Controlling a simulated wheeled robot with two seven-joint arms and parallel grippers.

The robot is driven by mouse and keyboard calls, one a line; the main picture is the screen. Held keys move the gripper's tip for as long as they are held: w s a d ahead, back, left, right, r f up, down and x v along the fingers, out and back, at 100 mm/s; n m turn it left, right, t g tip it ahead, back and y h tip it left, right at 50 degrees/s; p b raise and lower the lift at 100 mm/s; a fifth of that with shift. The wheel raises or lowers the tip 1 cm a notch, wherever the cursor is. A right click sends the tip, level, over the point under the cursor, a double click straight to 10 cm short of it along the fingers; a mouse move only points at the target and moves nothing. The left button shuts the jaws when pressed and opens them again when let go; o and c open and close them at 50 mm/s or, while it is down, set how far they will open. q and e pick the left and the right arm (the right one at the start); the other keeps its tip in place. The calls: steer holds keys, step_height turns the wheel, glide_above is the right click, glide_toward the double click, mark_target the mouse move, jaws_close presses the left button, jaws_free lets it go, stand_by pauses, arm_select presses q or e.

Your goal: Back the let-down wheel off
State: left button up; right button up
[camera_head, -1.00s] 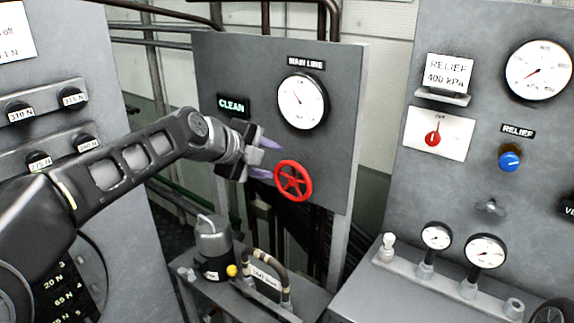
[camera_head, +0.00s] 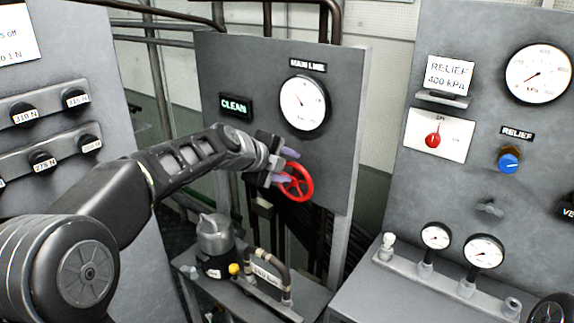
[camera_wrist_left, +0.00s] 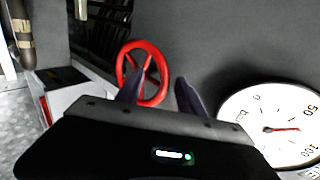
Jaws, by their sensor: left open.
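The red spoked wheel (camera_head: 297,182) is mounted on the grey main line panel, below the round gauge (camera_head: 304,103). My left gripper (camera_head: 286,167) is at the wheel's left side in the head view, its purple fingertips overlapping the rim. In the left wrist view, the wheel (camera_wrist_left: 157,73) lies beyond the open fingers (camera_wrist_left: 160,92), with one finger in front of its lower rim. I cannot tell whether the fingers touch the wheel. The gauge also shows in the left wrist view (camera_wrist_left: 270,112). My right gripper is not in view.
A lit CLEAN sign (camera_head: 235,106) is on the panel left of the gauge. A grey canister (camera_head: 214,240) and a hose loop (camera_head: 270,270) stand below my left arm. The relief panel (camera_head: 400,190) is at the right, with a blue knob (camera_head: 509,161).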

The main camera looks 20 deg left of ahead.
arm_select(q)
jaws_close()
stand_by(0.3)
stand_by(0.3)
